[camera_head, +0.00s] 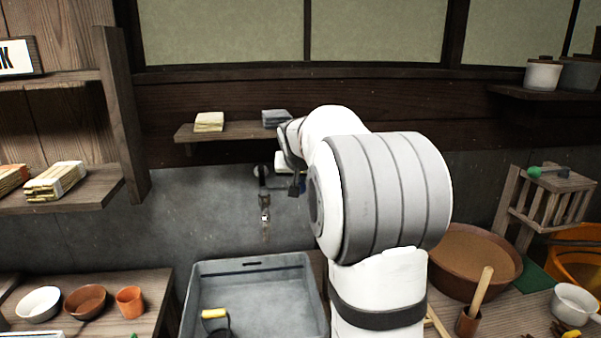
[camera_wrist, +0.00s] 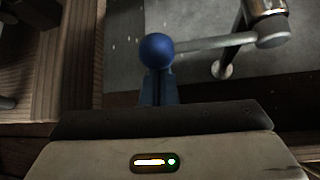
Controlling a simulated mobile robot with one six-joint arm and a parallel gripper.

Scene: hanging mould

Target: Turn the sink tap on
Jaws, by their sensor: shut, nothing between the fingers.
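The sink tap (camera_head: 264,205) is a metal fitting on the grey wall above the grey sink (camera_head: 197,290). In the wrist view, its grey lever (camera_wrist: 215,42) reaches left from a metal body (camera_wrist: 265,10) and ends in a blue ball (camera_wrist: 157,50). My gripper (camera_wrist: 158,88) is shut and empty, its fingertips right at the blue ball and partly covered by it. I cannot tell whether they touch. In the head view my gripper (camera_head: 296,187) is small and dark, just right of the tap. Whether water runs is not clear.
A wall shelf (camera_head: 235,131) with a cream and a grey block is above the tap. The sink holds a yellow-handled thing (camera_head: 214,314). A counter with bowls (camera_head: 86,301) is at left. A large brown basin (camera_head: 470,265) is at right. My arm hides the middle.

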